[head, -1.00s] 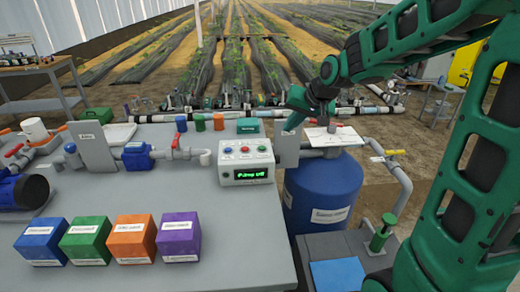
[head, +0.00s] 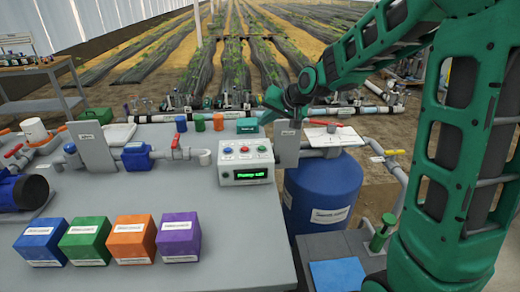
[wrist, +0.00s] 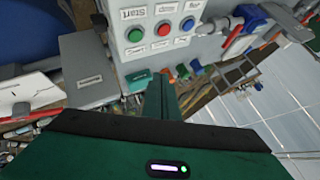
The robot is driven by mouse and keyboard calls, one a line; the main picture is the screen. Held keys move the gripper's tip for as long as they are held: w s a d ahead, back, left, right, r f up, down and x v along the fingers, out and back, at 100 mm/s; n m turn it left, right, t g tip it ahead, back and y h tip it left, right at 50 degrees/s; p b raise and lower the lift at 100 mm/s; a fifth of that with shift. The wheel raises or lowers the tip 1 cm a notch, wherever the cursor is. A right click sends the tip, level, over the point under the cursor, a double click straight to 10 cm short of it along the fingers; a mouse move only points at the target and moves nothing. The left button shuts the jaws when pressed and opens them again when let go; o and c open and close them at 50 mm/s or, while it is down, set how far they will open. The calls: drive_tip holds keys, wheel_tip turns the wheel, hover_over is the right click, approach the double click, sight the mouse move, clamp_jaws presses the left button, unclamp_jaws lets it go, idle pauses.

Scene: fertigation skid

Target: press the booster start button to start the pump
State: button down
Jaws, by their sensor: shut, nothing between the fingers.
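The control box (head: 245,175) stands at the right end of the grey bench, with a lit green display on its front. On its top are a blue button (head: 227,151), a red button (head: 244,149) and a green button (head: 262,149). In the wrist view the green button (wrist: 136,35) lies beside a label reading "Start", with the red button (wrist: 163,29) and blue button (wrist: 187,24) to its right. My gripper (head: 264,118) is shut and empty. It is above and behind the box, apart from the buttons; its fingers also show in the wrist view (wrist: 158,88).
A grey upright plate (head: 287,145) stands just right of the box, near my arm. Behind the box are a teal block (head: 247,126) and several small coloured cylinders. A blue tank (head: 320,195) stands right of the bench. Coloured boxes (head: 130,240) line the front.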

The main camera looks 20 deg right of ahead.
sight(264, 149)
drive_tip(key=shift+f, duration=3.5)
drive_tip(key=shift+f, duration=0.1)
drive_tip(key=shift+s+f, duration=0.1)
drive_tip(key=shift+f, duration=0.15)
drive_tip(key=shift+f, duration=0.35)
drive_tip(key=shift+r, duration=0.8)
drive_tip(key=shift+r, duration=2.5)
